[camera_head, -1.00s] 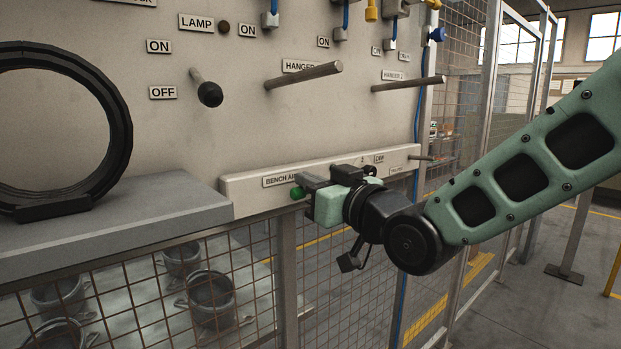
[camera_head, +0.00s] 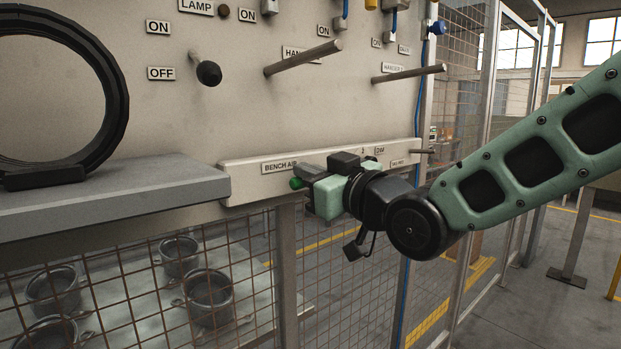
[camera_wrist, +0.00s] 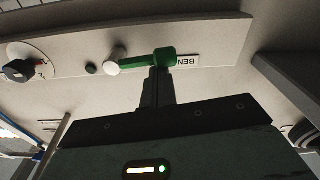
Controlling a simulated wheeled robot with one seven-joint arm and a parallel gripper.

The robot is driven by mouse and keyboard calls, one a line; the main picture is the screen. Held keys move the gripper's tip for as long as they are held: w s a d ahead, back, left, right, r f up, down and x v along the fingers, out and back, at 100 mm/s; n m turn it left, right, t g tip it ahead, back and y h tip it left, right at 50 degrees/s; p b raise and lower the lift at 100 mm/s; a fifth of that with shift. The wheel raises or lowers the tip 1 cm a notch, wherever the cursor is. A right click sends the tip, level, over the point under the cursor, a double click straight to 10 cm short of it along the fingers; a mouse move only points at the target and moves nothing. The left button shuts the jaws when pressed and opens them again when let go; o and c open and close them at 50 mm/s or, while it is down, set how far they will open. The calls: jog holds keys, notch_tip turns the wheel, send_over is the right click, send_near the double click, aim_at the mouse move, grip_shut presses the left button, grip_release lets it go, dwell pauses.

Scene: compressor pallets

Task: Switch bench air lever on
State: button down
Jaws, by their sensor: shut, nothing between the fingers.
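The bench air lever is green. In the wrist view the lever (camera_wrist: 150,61) lies along the rail beside a pale round fitting, close to the label starting "BEN". In the head view only its green end (camera_head: 296,183) shows, just left of my gripper. My gripper (camera_head: 304,174) is shut with nothing held, at the rail below the "BENCH AIR" label (camera_head: 281,167). In the wrist view my gripper's fingertips (camera_wrist: 158,74) are at the lever's thick green end, overlapping it; I cannot tell whether they touch. Most of the lever is hidden by my gripper in the head view.
A grey shelf (camera_head: 120,192) with a black ring (camera_head: 117,95) stands at the left. Hanger pegs (camera_head: 305,58) and a black-knobbed lever (camera_head: 208,73) stick out above. A black dial (camera_wrist: 20,70) sits farther along the rail. Wire mesh (camera_head: 240,285) is below.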

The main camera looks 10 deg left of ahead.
notch_tip(320, 180, down, 4)
jog(key=n+b, duration=0.4)
jog(key=b, duration=0.2)
jog(key=n+b, duration=0.4)
jog(key=b, duration=0.3)
jog(key=shift+w+d+f+g, duration=0.1)
jog(key=shift+f+g, duration=0.1)
jog(key=shift+g, duration=0.2)
jog(key=shift+w+d+f+n+g+b, duration=0.1)
jog(key=shift+w+d+f+n+b, duration=0.25)
jog(key=shift+n+b, duration=1.05)
jog(key=shift+w+d+f+n+g+b, duration=0.1)
jog(key=shift+w+d+f+n+b, duration=0.25)
jog(key=shift+n+b, duration=1)
jog(key=shift+w+d+f+n+g+b, duration=0.15)
jog(key=shift+w+f+n+b, duration=0.5)
jog(key=shift+n, duration=1.3)
jog(key=shift+s+d+r, duration=0.1)
jog(key=shift+s+r, duration=0.05)
jog(key=shift+r, duration=0.15)
